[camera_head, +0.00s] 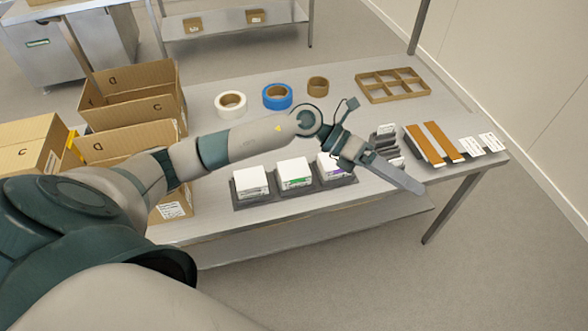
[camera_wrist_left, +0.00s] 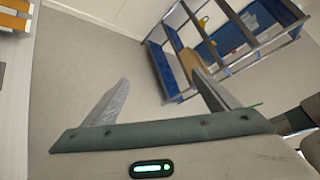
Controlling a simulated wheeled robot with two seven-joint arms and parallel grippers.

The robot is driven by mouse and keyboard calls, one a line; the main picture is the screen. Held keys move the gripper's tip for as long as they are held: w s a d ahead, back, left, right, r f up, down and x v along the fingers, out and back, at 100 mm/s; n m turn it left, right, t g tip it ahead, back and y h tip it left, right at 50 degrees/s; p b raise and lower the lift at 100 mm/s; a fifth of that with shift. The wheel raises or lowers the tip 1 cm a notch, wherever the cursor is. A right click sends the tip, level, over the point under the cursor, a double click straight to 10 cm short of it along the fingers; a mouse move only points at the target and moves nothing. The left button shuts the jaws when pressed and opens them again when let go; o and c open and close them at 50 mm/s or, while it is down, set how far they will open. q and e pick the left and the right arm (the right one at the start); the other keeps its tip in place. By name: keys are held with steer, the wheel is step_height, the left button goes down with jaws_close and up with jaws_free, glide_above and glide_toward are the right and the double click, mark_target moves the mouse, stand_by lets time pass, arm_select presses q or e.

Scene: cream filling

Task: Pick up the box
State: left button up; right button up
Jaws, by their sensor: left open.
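My left gripper (camera_head: 400,178) reaches across the table in the head view, past the right end of the dark tray and near the front edge. In the left wrist view its two fingers (camera_wrist_left: 160,80) stand apart with nothing between them. An open cardboard box (camera_head: 135,108) stands at the table's left, with another open cardboard box (camera_head: 115,148) in front, partly hidden by my arm. Several small white boxes (camera_head: 294,172) sit in the dark tray (camera_head: 295,203). Which box is meant cannot be told. My right gripper is not in view.
Tape rolls, white (camera_head: 230,103), blue (camera_head: 277,96) and brown (camera_head: 318,86), lie at the back of the metal table (camera_head: 350,72). A cardboard divider (camera_head: 392,86) lies back right. Brown strips (camera_head: 433,143) and white cards (camera_head: 480,143) lie at the right. A blue-shelved rack (camera_wrist_left: 225,45) stands away.

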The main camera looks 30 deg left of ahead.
arm_select(q)
steer(key=w+a+f+m+g+y, duration=0.1)
steer(key=a+y, duration=0.6)
steer(key=a, duration=0.8)
steer(key=w+a+f+m+g+y, duration=0.1)
steer(key=a+y, duration=0.6)
steer(key=a, duration=0.9)
steer(key=shift+w+a+f, duration=0.2)
steer(key=shift+w+f, duration=0.35)
steer(key=shift+f, duration=0.15)
steer(key=shift+f, duration=0.1)
steer(key=b, duration=0.5)
glide_above(290, 169)
step_height(290, 169, down, 11)
steer(key=shift+a, duration=0.1)
steer(key=shift+f, duration=0.55)
steer(key=shift+f, duration=0.1)
